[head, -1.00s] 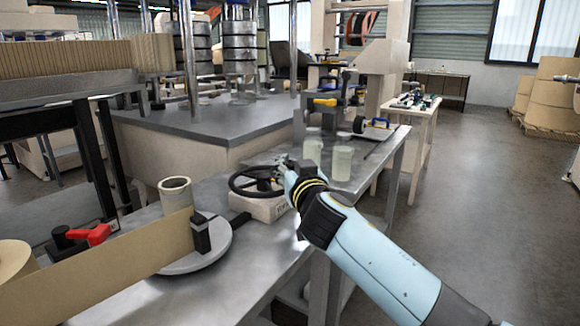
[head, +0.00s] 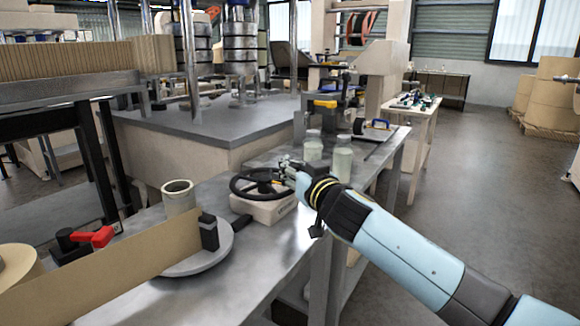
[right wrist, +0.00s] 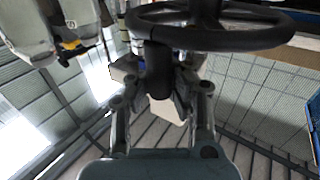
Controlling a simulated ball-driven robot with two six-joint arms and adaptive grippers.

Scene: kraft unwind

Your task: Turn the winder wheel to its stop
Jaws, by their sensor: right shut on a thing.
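The black winder wheel (head: 243,182) sits flat on a pale block (head: 268,210) on the grey bench. It also shows at the top of the right wrist view (right wrist: 235,38). My right gripper (head: 287,168) is at the wheel's right side, at its rim. In the right wrist view the fingers (right wrist: 160,92) are on either side of a dark upright handle (right wrist: 158,70) under the rim, and the gripper is shut on it. The finger contact is partly hidden in the head view. My left gripper is not in view.
Two glass jars (head: 343,162) stand just behind the gripper on the bench (head: 215,205). A cream cup (head: 178,197), a round grey plate (head: 212,250) with a brown paper strip (head: 120,262), and a red-handled clamp (head: 92,237) are at the left. Open floor lies to the right.

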